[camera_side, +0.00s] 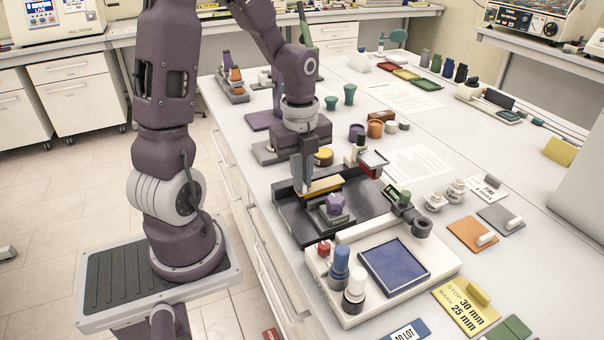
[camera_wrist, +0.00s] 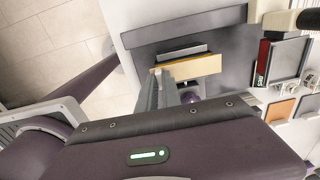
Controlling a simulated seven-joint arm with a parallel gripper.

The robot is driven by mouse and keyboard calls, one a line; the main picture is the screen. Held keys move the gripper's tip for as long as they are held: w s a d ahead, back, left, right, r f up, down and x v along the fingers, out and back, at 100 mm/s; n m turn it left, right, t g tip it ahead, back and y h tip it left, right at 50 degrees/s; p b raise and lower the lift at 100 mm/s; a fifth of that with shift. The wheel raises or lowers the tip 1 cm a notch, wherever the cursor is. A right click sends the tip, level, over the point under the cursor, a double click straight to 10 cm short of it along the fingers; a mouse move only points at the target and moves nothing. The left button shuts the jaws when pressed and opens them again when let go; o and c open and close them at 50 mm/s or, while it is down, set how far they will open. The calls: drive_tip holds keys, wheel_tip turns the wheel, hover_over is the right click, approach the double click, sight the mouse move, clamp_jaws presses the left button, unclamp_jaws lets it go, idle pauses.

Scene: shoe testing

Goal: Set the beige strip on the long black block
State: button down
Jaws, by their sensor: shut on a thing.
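The beige strip (camera_side: 323,186) is over the dark fixture in the side view, and it spans the middle of the wrist view (camera_wrist: 198,66). My gripper (camera_side: 303,188) is shut on the strip near its left end; its fingers also show in the wrist view (camera_wrist: 164,90). A long black block (camera_wrist: 182,52) lies right beside the strip in the wrist view, partly covered by it. In the side view the block is largely hidden behind the strip and fingers. I cannot tell whether strip and block touch.
The dark fixture plate (camera_side: 300,222) carries a purple knob (camera_side: 335,203) close in front of the strip. A white box with a blue panel (camera_side: 394,264) stands nearer the camera. A red-and-black case (camera_side: 373,160) stands to the right.

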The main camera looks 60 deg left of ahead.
drive_tip(key=shift+f, duration=0.35)
drive_tip(key=c, duration=1.5)
unclamp_jaws()
drive_tip(key=shift+o, duration=0.2)
wheel_tip(320, 180, up, 7)
drive_tip(key=shift+r, duration=0.1)
drive_tip(key=s+d+r+n+t, duration=0.2)
drive_tip(key=s+d+r+n, duration=0.2)
drive_tip(key=n, duration=0.5)
drive_tip(key=s+d+r+n+t, duration=0.3)
drive_tip(key=s+d+n, duration=0.3)
drive_tip(key=d+n, duration=0.2)
drive_tip(key=shift+s+d+r+n, duration=0.15)
drive_tip(key=shift+d+r+n, duration=0.15)
drive_tip(key=shift+r+n, duration=0.35)
